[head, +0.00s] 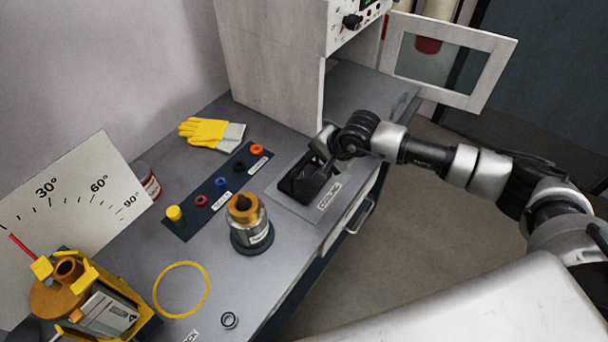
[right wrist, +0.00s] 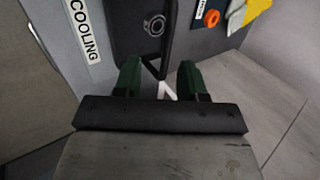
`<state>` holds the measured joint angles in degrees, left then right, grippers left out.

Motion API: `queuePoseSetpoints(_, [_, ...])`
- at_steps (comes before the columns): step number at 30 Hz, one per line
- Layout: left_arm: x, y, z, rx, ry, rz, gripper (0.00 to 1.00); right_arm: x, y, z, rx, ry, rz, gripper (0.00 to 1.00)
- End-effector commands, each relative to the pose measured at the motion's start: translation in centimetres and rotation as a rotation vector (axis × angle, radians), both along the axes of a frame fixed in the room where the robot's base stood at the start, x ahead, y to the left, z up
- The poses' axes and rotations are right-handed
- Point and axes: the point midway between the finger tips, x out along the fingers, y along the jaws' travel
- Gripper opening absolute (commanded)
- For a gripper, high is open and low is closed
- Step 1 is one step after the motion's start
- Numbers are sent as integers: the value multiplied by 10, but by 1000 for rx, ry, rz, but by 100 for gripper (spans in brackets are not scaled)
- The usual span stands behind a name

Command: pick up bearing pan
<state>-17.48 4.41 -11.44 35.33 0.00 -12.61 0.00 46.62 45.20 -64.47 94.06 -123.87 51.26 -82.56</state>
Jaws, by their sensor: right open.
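The bearing pan (head: 297,187) is a dark, shallow pan on the grey pad labelled COOLING at the right side of the worktop. In the right wrist view the pan (right wrist: 127,30) fills the top middle, with a round metal bearing (right wrist: 153,25) in it. My right gripper (head: 322,160) is over the pan's far end and partly hides it. In the right wrist view its two dark green fingers (right wrist: 160,77) are apart, with a thin pale piece at the pan's near end showing between them. Contact cannot be told. My left gripper is not in view.
A grey cabinet (head: 275,80) with an open windowed door (head: 493,70) stands just behind. A yellow ring (head: 156,290) lies nearer.

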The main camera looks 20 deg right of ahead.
Motion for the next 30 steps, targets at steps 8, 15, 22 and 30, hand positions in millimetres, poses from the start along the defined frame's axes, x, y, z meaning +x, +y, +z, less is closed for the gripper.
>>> queuePoseSetpoints(8, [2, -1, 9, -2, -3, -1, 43, 11, 12, -15, 2, 3, 0, 41])
queuePoseSetpoints(15, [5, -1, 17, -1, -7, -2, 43, 27, 25, -39, 3, 2, -2, 41])
queuePoseSetpoints(22, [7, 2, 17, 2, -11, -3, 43, 30, 27, -47, 3, 0, -2, 41])
queuePoseSetpoints(30, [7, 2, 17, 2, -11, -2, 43, 30, 27, -47, 3, 1, -2, 20])
